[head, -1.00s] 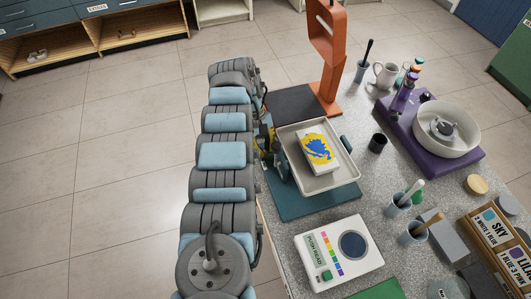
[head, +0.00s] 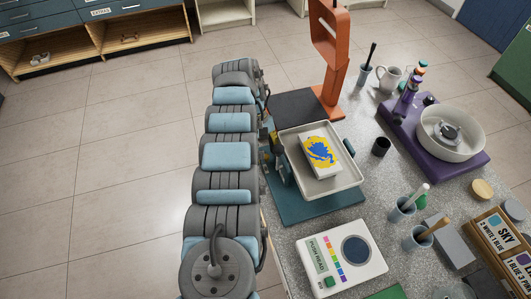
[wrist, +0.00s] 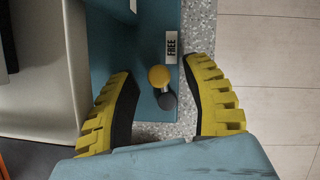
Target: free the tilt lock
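The tilt lock shows in the wrist view as a yellow round knob (wrist: 160,76) with a dark grey round piece beside it, on a teal plate (wrist: 145,55). My arm mostly hides the gripper there.
The tray's pale wall (wrist: 62,70) is close left of my gripper in the wrist view. Open floor is on the left.

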